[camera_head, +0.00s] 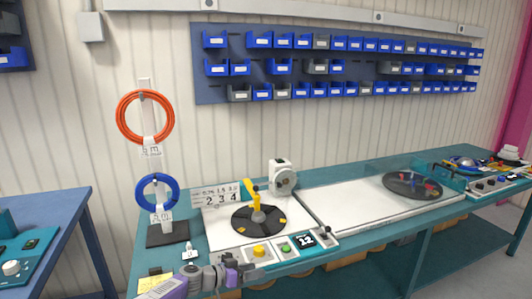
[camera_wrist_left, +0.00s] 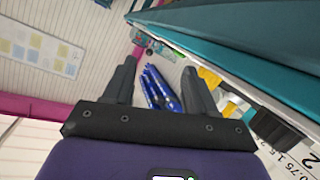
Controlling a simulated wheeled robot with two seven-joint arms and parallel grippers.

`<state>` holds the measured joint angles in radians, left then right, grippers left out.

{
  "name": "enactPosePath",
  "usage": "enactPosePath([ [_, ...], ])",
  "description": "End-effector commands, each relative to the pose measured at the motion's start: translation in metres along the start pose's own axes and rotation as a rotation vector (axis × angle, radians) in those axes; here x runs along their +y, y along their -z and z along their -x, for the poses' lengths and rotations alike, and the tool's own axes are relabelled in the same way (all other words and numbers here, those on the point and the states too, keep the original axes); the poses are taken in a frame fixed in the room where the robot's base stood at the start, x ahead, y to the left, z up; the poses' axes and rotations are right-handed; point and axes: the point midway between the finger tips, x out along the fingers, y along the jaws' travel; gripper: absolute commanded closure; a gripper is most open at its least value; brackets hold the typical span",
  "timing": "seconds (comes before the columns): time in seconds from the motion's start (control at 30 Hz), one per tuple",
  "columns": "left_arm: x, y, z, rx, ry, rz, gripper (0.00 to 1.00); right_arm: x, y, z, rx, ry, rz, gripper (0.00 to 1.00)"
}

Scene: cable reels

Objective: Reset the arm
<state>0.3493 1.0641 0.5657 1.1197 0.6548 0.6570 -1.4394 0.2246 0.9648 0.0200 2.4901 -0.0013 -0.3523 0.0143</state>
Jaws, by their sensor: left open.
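My left arm comes in at the bottom left of the head view. Its gripper (camera_head: 246,270) is low over the front edge of the teal bench (camera_head: 352,245), close to the small control boxes there. In the left wrist view the two dark fingers of the left gripper (camera_wrist_left: 158,85) stand apart. Blue looped shapes (camera_wrist_left: 160,88) show between them, seemingly beyond the fingers; I cannot tell what they are. Nothing is clearly held. My right gripper is in neither view.
An orange cable coil (camera_head: 145,97) and a blue coil (camera_head: 141,190) hang on a stand at the left. A black turntable with a yellow crank (camera_head: 258,219) and a control box with a green button (camera_head: 285,248) are near the gripper. Bins (camera_head: 260,40) line the wall.

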Motion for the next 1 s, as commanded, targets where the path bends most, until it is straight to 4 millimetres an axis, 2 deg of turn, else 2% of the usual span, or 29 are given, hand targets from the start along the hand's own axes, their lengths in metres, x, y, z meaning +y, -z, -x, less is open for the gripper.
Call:
enactPosePath([
  [0.17, 0.018, -0.074, -0.015, -0.187, 0.054, 0.164, 0.44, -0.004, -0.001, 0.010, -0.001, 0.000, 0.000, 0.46],
  [0.27, 0.035, -0.137, -0.014, -0.327, 0.123, 0.287, 0.44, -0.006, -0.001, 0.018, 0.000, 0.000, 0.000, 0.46],
  [0.3, 0.043, -0.164, -0.009, -0.384, 0.157, 0.338, 0.44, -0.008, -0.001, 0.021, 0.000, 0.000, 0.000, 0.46],
  [0.4, 0.066, -0.226, 0.010, -0.506, 0.251, 0.457, 0.44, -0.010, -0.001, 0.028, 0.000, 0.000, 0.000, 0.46],
  [0.47, 0.082, -0.260, 0.026, -0.567, 0.309, 0.521, 0.44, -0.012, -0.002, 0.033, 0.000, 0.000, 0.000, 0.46],
  [0.5, 0.093, -0.280, 0.039, -0.604, 0.347, 0.563, 0.44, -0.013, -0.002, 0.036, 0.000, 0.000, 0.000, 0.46],
  [0.6, 0.125, -0.325, 0.074, -0.677, 0.441, 0.662, 0.44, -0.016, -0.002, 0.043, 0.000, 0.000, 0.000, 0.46],
  [0.7, 0.157, -0.357, 0.111, -0.723, 0.522, 0.755, 0.44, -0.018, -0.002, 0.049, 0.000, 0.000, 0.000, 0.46],
  [0.8, 0.186, -0.376, 0.142, -0.746, 0.583, 0.834, 0.44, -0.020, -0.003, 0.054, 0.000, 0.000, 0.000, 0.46],
  [0.9, 0.208, -0.387, 0.163, -0.755, 0.623, 0.894, 0.44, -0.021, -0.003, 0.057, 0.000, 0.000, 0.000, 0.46],
  [1.0, 0.219, -0.391, 0.174, -0.756, 0.644, 0.929, 0.44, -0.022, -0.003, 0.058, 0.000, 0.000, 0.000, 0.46],
])
